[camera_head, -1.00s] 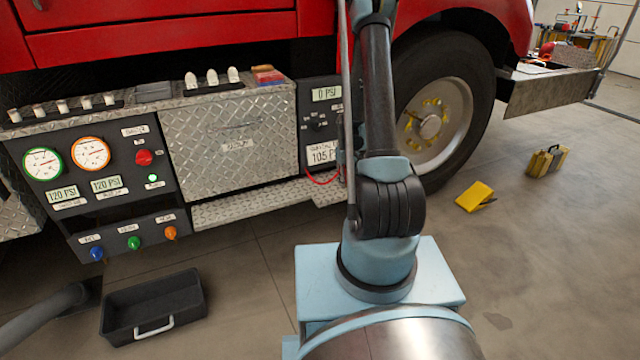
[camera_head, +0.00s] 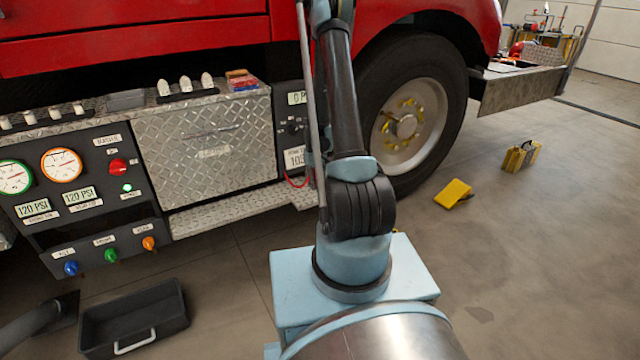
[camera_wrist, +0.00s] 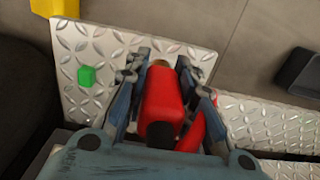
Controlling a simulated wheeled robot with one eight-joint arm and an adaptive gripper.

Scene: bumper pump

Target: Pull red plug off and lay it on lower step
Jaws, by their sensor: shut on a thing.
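In the wrist view my gripper (camera_wrist: 172,78) is shut on the red plug (camera_wrist: 164,100), with one finger along each side. The plug has a brass-coloured end pointing away from me and a black end towards my wrist. A red cable (camera_wrist: 192,132) curves beside it. The diamond-plate lower step (camera_wrist: 110,45) lies behind the plug; whether they touch I cannot tell. In the head view the step (camera_head: 215,220) runs below the plate cabinet, and part of the red cable (camera_head: 297,182) shows. My arm hides the plug there.
A small green block (camera_wrist: 87,76) lies on the step, left of my gripper. A yellow object (camera_wrist: 55,8) is at the wrist view's upper left. In the head view, a black tray (camera_head: 135,315), wheel (camera_head: 410,120) and yellow wedge (camera_head: 453,193) stand around me. Floor at right is mostly clear.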

